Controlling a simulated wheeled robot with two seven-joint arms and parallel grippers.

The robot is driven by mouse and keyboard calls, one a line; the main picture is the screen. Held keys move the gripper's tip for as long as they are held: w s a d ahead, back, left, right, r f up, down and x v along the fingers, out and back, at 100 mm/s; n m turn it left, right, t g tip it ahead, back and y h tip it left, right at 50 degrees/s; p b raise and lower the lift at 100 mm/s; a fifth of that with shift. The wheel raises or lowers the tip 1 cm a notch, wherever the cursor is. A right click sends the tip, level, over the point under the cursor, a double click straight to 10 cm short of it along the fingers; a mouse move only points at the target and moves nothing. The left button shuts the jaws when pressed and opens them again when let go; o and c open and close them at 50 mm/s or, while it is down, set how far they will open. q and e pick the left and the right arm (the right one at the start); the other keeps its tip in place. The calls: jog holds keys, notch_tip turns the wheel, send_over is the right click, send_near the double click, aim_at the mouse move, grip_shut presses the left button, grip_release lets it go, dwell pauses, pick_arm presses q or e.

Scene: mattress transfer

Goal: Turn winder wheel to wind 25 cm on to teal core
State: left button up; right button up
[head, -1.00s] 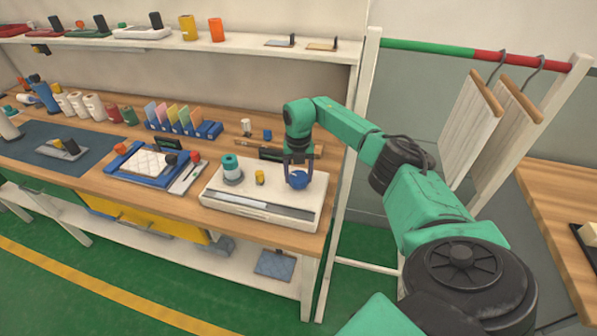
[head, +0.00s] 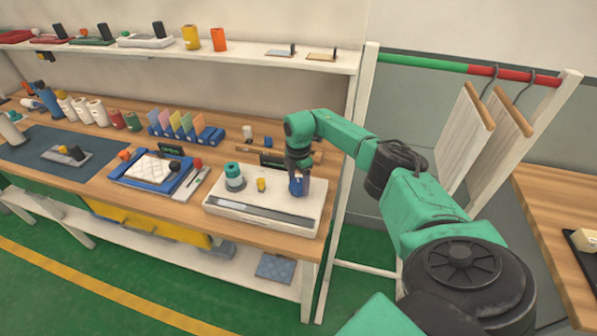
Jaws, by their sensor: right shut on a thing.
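The winder is a white flat base (head: 222,212) with a dark strip along its front, on the wooden bench. A teal core (head: 233,171), with a white lower part, stands upright at its left end. A small yellow piece (head: 261,185) stands in the middle. The blue winder wheel (head: 296,188) is at the right end. My right gripper (head: 299,180) points down over the wheel and is shut on it, hiding much of it. Any web wound on the core is too small to make out. My left gripper is not in view.
A blue tray (head: 120,177) with a white quilted pad lies left of the winder. Several coloured cards stand in a blue rack (head: 208,136) behind. A white rack post (head: 338,225) rises close to the right, with hanging panels (head: 467,135) beyond it.

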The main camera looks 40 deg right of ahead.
aim_at(299, 184)
jog(key=m+p, duration=0.1)
jog(key=m, duration=0.2)
jog(key=m+p, duration=0.1)
jog(key=m, duration=0.2)
jog(key=shift+w+d+r, duration=0.1)
jog(key=shift+w+r, duration=0.05)
jog(key=shift+r, duration=0.05)
dwell(0.4)
jog(key=o, duration=1.4)
jog(key=shift+f, duration=0.15)
jog(key=shift+c, duration=0.2)
notch_tip(299, 184, up, 15)
jog(key=b, duration=0.3)
jog(key=shift+f, duration=0.15)
